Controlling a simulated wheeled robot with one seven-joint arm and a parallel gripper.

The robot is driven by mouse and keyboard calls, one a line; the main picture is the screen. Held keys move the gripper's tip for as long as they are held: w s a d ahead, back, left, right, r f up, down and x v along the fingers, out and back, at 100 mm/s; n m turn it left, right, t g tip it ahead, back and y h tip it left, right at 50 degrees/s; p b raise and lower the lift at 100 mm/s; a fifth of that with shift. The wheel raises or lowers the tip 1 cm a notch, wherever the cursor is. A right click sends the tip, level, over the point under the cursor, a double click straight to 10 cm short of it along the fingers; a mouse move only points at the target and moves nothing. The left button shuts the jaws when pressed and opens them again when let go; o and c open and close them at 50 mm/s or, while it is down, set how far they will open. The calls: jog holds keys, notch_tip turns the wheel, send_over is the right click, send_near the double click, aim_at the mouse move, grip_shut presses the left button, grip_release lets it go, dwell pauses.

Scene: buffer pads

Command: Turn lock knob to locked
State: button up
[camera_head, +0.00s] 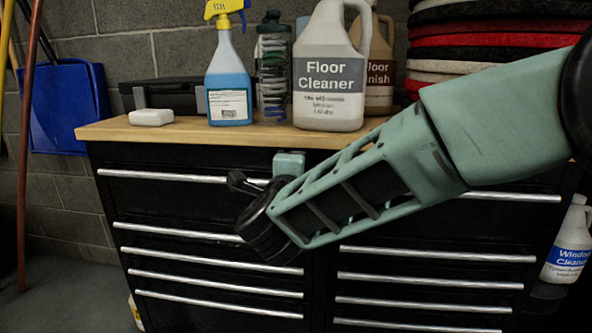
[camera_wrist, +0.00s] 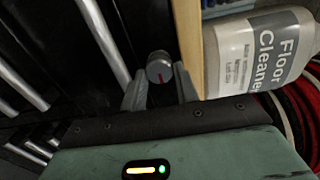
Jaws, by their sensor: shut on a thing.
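The lock knob (camera_wrist: 158,62) is a small round grey knob with a red mark on its face. It sits on the black front of the tool cabinet, just below the wooden top, in the wrist view. The red mark lies on the side towards the bottom of that picture. My gripper (camera_wrist: 161,75) is shut on the knob, with one grey finger on either side. In the head view my teal hand (camera_head: 289,163) is against the cabinet's upper front, and the knob and fingertips are hidden there.
The black cabinet has long silver drawer handles (camera_head: 205,258) in two columns. On its wooden top (camera_head: 190,131) stand a floor cleaner jug (camera_head: 330,105), a blue spray bottle (camera_head: 228,75) and stacked pads (camera_head: 485,40). A window cleaner bottle (camera_head: 567,245) hangs at the right side.

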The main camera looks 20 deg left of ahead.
jog(key=o, duration=1)
jog(key=shift+c, duration=0.2)
